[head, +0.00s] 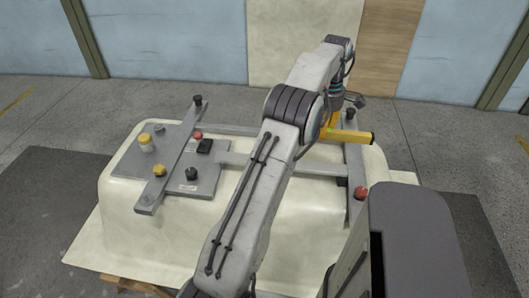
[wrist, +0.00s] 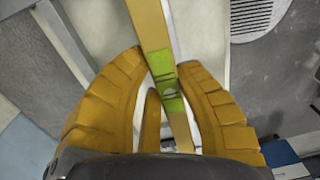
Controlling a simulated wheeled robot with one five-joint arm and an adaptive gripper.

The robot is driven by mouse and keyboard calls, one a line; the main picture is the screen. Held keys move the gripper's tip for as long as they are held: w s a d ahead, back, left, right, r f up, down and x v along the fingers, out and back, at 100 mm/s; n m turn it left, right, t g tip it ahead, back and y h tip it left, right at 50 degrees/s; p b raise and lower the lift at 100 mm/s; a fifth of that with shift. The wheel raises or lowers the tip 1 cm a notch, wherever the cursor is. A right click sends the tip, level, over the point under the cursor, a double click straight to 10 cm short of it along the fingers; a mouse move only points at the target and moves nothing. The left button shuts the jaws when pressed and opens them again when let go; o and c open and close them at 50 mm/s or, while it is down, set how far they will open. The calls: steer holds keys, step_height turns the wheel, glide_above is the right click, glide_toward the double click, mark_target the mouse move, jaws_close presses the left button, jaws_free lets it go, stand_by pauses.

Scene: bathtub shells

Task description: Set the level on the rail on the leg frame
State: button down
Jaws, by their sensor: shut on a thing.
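The level is a yellow bar (head: 350,136) with a dark end cap, held in my gripper (wrist: 163,68) above the right part of the leg frame. In the wrist view the bar (wrist: 153,25) runs between the fingers, with its green vial (wrist: 168,88) at the grip. The grey leg frame (head: 247,163) lies on the upturned cream tub shell. It has a diagonal bar (head: 177,158) at the left and a crosswise bar (head: 355,165) at the right, below the level. My arm hides part of the frame's middle. I cannot tell whether the level touches the frame.
The tub shell (head: 130,225) stands on a pale sheet. In the wrist view, a slotted white disc (wrist: 255,15) lies at upper right.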

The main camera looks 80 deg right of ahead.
steer(key=w+f+p, duration=0.1)
steer(key=w+f, duration=0.1)
steer(key=w, duration=0.1)
steer(key=w+f, duration=0.1)
steer(key=w, duration=0.2)
steer(key=w+a+f+p, duration=0.1)
steer(key=w+f, duration=0.1)
steer(key=w, duration=0.2)
steer(key=shift+f+p, duration=0.3)
steer(key=shift+w+f, duration=0.4)
steer(key=shift+w, duration=0.1)
steer(key=f+p, duration=0.1)
steer(key=p, duration=0.1)
steer(key=shift+a+f+p, duration=0.1)
steer(key=shift+f+p, duration=0.2)
steer(key=shift+p, duration=0.05)
steer(key=shift+f, duration=1.3)
steer(key=shift+f+b, duration=0.4)
steer(key=shift+f, duration=0.2)
steer(key=c, duration=1)
jaws_free()
steer(key=shift+r, duration=0.1)
steer(key=shift+o, duration=0.2)
